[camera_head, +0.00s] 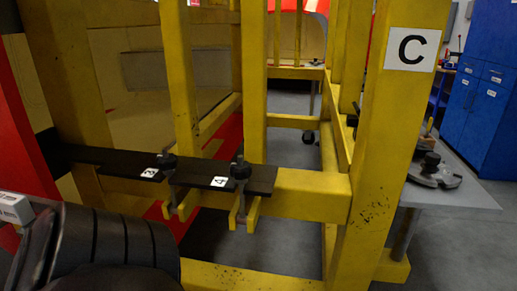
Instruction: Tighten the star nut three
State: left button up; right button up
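A black star nut (167,160) sits on top of a clamp on the dark bar, beside a white label (150,173) that seems to read 3. A second black star nut (240,166) sits to its right, beside a white label (219,181) reading 4. Each clamp has yellow prongs hanging below the bar. A dark ribbed part, apparently of my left arm, fills the lower left, in front of and below the nuts and apart from them. No gripper fingers show, and my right arm is not in view.
A yellow frame of posts and beams surrounds the dark bar (110,159). A thick yellow post (385,140) marked C stands at the right. Behind it are a grey table (465,195) with tools and blue cabinets (475,110). Grey floor shows at lower right.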

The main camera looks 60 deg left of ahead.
aim_at(167, 166)
jog(key=z, duration=0.25)
jog(key=i, duration=1.4)
jog(key=u, duration=4.1)
